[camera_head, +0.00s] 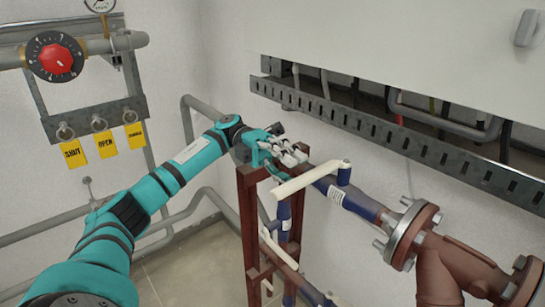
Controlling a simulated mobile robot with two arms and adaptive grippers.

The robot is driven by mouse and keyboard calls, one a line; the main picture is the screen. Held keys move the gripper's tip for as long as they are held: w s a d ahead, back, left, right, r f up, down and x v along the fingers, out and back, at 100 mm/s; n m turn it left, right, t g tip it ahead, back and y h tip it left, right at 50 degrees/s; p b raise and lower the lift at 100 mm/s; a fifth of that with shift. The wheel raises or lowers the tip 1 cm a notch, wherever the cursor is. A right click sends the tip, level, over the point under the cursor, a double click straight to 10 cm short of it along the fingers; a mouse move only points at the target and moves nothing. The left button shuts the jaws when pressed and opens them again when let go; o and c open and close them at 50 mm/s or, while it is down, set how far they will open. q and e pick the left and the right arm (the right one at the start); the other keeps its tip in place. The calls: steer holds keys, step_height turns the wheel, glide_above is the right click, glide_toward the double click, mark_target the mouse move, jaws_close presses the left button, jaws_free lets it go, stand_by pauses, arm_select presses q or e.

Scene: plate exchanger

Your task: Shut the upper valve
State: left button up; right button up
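The upper valve (329,187) is on a dark blue pipe section, with a long pale lever (302,180) slanting from lower left to upper right. My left arm reaches in from the left. My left gripper (288,154) is just above and behind the left part of this lever, at the top of a dark red post. Its fingers are small and partly overlap, so I cannot tell how far they are apart or whether they touch the lever. Nothing is clearly held. My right gripper is not in view.
A lower pale-handled valve (281,251) sits beneath, by the dark red frame (250,225). A brown flanged pipe (452,262) is at right. A slotted metal rail (400,138) overhangs behind. Yellow tags (103,144) and a red knob (56,59) are at upper left.

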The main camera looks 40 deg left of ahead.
arm_select(q)
steer(key=v, duration=0.8)
steer(key=shift+s+f, duration=0.1)
stand_by(0.3)
